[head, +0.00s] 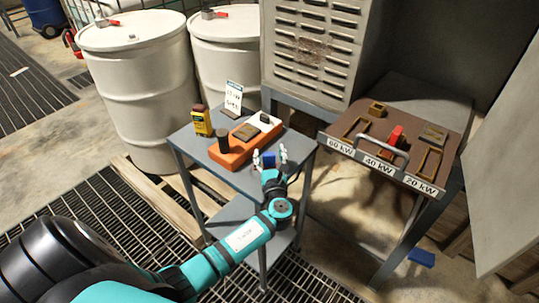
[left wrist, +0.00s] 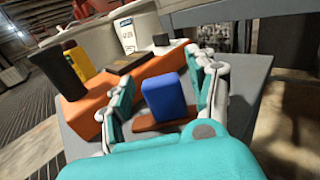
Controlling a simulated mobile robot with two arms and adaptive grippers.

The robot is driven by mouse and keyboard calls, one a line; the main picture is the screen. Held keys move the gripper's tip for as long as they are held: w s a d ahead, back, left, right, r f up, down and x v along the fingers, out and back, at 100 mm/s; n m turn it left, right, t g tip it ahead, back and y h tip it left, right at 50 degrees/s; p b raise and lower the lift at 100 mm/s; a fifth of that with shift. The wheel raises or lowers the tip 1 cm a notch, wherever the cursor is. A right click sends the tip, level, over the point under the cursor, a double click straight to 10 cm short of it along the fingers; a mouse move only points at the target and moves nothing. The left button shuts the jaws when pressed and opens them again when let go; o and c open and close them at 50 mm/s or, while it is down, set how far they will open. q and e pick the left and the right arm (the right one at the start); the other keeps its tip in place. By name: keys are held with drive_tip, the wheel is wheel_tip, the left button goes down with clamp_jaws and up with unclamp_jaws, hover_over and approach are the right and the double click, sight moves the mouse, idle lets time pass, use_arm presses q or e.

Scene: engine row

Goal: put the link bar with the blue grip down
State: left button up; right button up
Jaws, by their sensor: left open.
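The link bar with the blue grip (head: 269,160) is at the front of the small grey table (head: 228,181), beside the orange unit (head: 232,154). In the left wrist view its blue grip (left wrist: 166,98) stands upright on a flat copper-brown bar (left wrist: 150,125), which appears to rest on the tabletop. My left gripper (head: 270,154) is open, with one finger on each side of the blue grip. A gap shows between the grip and each finger in the left wrist view. My right gripper is not in view.
A yellow meter (head: 202,122), a dark cup-like part (head: 223,140) and a small sign (head: 234,97) are at the table's back and left. A panel with kW labels (head: 383,169) and a red grip (head: 396,136) stands right. A blue piece (head: 421,257) lies on the floor.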

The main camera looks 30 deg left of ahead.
use_arm(q)
drive_tip(key=b+v, duration=0.1)
drive_tip(key=v, duration=1)
drive_tip(key=shift+s+d, duration=0.25)
drive_tip(key=shift+f, duration=0.1)
